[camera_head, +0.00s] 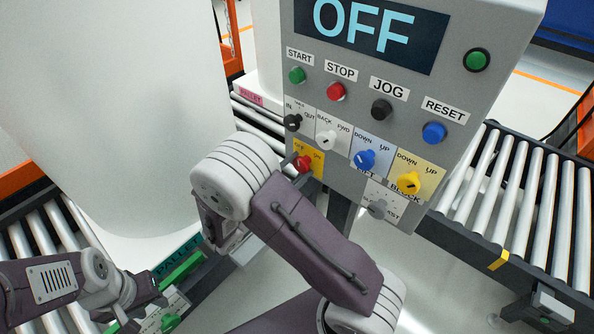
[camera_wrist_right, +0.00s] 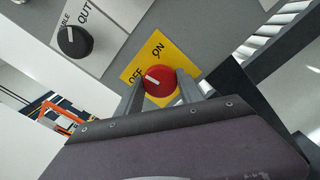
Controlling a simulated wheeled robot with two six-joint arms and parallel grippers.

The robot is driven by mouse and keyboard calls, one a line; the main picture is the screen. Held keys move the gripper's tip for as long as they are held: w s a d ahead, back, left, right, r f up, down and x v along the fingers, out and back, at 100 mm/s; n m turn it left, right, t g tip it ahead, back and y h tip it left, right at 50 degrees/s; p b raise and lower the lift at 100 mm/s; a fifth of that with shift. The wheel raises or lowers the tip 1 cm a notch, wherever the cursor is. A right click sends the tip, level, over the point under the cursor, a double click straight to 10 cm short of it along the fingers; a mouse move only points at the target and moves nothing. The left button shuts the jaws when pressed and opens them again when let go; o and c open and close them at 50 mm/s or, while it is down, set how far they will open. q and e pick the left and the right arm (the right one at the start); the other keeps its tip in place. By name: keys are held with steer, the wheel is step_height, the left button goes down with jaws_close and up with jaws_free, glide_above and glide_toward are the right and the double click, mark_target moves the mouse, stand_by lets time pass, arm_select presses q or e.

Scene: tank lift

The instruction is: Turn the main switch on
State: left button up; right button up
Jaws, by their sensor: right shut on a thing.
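The main switch is a red knob (camera_head: 303,163) on a yellow OFF/ON plate (camera_head: 316,160), low on the left of the grey control panel (camera_head: 460,100). In the right wrist view the knob (camera_wrist_right: 160,80) sits between the two fingers of my right gripper (camera_wrist_right: 161,84), which is shut on it. Its white mark points toward OFF. The panel's display (camera_head: 370,28) reads OFF. In the head view my right arm hides most of that gripper. My left gripper (camera_head: 140,292) is low at the left, by a green bar (camera_head: 182,270); its finger opening is unclear.
Other knobs sit beside the switch: black (camera_head: 292,121), white (camera_head: 326,140), blue (camera_head: 365,159) and yellow (camera_head: 409,182). Push buttons line the row above. Roller conveyors (camera_head: 520,190) run at the right and left. A large white cylinder (camera_head: 110,110) stands at the left.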

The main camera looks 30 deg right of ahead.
steer(key=m+b, duration=0.1)
steer(key=m, duration=0.1)
steer(key=m+b, duration=0.2)
steer(key=m, duration=0.1)
steer(key=shift+f+m+b, duration=0.3)
steer(key=shift+b, duration=0.1)
steer(key=m+b, duration=0.3)
steer(key=shift+m, duration=0.4)
steer(key=shift+r+m+b, duration=0.15)
steer(key=shift+m+b, duration=0.65)
steer(key=shift+b, duration=0.05)
steer(key=o, duration=1.4)
